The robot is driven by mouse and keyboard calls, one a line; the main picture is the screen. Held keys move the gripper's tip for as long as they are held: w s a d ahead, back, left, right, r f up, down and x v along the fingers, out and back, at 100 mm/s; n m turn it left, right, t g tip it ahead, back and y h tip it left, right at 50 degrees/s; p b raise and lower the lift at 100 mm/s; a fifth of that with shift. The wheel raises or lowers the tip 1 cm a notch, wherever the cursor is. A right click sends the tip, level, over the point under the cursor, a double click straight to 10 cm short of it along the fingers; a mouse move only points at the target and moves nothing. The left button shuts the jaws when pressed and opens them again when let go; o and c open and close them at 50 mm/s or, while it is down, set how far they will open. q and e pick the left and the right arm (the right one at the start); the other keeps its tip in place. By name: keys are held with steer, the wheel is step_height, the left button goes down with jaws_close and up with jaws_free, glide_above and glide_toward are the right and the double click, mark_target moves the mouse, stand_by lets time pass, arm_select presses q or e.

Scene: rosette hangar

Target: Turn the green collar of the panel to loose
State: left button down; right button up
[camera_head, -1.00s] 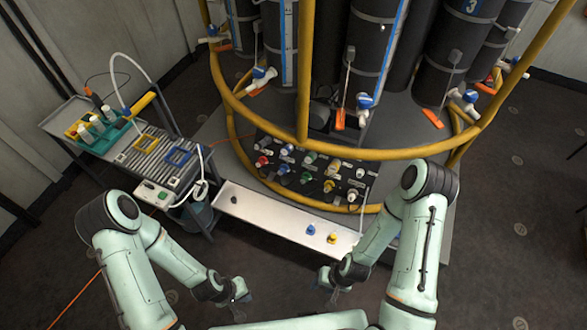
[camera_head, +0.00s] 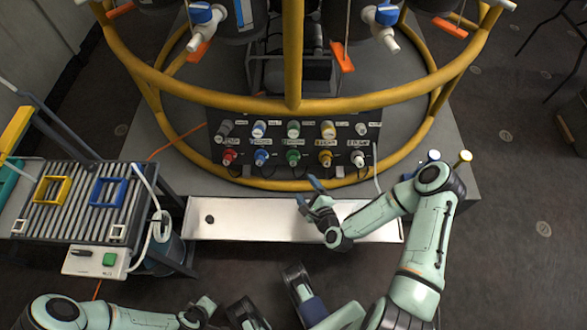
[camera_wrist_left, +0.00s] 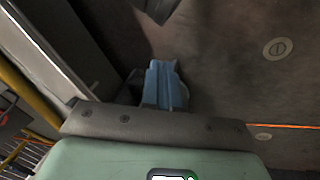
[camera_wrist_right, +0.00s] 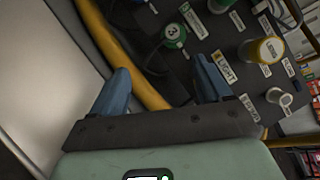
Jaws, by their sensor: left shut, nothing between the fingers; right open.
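The dark panel (camera_head: 243,170) stands low behind the yellow rail. It carries two rows of coloured round fittings. In its middle column are an upper green-and-white fitting (camera_head: 293,129) and a lower green fitting (camera_head: 293,157). The right wrist view shows a green knob marked 3 (camera_wrist_right: 175,33) and a green-ringed fitting (camera_wrist_right: 218,5); I cannot read the collar's setting. My right gripper (camera_head: 309,193) is open and empty, in front of and below the panel, apart from the fittings. My left gripper (camera_wrist_left: 165,82) is shut and empty, over the floor.
The yellow rail (camera_head: 290,185) passes just below the fittings; another rail (camera_head: 290,104) crosses above. A yellow fitting (camera_wrist_right: 262,50) stands close to the green ones. A white tray (camera_head: 240,222) lies under my right gripper. A ribbed cart (camera_head: 85,205) is at left.

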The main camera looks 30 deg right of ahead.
mark_target(296, 161)
arm_select(q)
steer(key=s+a+f+g+b, duration=0.1)
steer(key=s+f+g+b, duration=0.1)
steer(key=s+f+b, duration=0.2)
steer(key=shift+s+a+f+n, duration=0.35)
steer(key=shift+s+f, duration=0.25)
steer(key=shift+f, duration=1.2)
arm_select(e)
steer(key=shift+m+h, duration=0.5)
steer(key=shift+m, duration=0.2)
steer(key=shift+d+r+x, duration=0.15)
steer(key=shift+d+x, duration=0.15)
steer(key=shift+x, duration=2.05)
steer(key=shift+d+r+x, duration=0.15)
steer(key=shift+d+x, duration=0.1)
steer(key=shift+x, duration=2.1)
steer(key=shift+d+r+x, duration=0.15)
steer(key=shift+d+x, duration=0.15)
steer(key=shift+x, duration=2.1)
steer(key=c, duration=1)
